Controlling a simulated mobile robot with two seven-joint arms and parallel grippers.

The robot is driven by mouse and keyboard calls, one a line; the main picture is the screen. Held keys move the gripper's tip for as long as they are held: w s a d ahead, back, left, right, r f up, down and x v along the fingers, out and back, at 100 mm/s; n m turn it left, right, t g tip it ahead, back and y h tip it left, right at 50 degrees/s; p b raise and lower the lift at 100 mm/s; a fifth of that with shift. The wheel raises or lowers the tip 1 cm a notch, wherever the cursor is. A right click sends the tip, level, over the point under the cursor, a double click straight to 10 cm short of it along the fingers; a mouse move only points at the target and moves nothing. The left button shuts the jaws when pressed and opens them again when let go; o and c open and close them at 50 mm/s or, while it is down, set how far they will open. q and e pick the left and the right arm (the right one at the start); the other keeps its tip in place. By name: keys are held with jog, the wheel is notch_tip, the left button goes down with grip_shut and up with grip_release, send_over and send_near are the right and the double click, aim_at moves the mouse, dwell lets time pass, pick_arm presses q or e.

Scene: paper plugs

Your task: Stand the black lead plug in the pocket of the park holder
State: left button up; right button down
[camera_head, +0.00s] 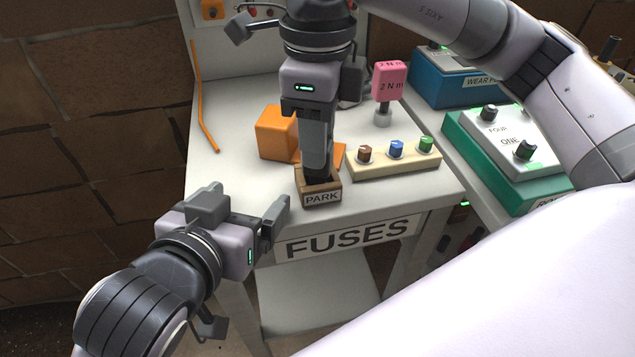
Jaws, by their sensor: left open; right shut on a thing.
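The park holder (321,197) is a small brown open-topped block with a PARK label, standing near the front edge of the white table. My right gripper (317,172) points straight down over it, its fingertips at the pocket opening. It is shut on the black lead plug, of which at most a dark bit shows at the fingertips; the fingers and holder wall hide the rest. I cannot tell how deep the plug sits or whether it touches the pocket floor. My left gripper (275,216) is open and empty, left of the holder near the table's front edge.
An orange block (276,134) stands just behind the holder. A cream strip (398,166) with brown, blue and green plugs lies to the right. A pink 2 N m tag (389,80) stands behind it. An orange cable (202,110) lies at left. Teal and blue boxes flank the right.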

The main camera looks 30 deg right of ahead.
pick_arm(q)
jog(key=shift+s+f, duration=0.1)
jog(key=shift+f, duration=0.45)
pick_arm(e)
jog(key=shift+f, duration=0.35)
pick_arm(q)
jog(key=shift+f, duration=0.15)
pick_arm(e)
jog(key=c, duration=0.7)
grip_release()
jog(key=shift+c, duration=0.2)
pick_arm(q)
jog(key=shift+g, duration=0.3)
jog(key=shift+r+p, duration=0.45)
jog(key=shift+r, duration=0.15)
pick_arm(e)
jog(key=shift+r, duration=0.9)
pick_arm(q)
jog(key=shift+r+p, duration=1.9)
jog(key=shift+r, duration=0.4)
pick_arm(e)
jog(key=shift+r, duration=2.65)
jog(key=shift+s, duration=0.1)
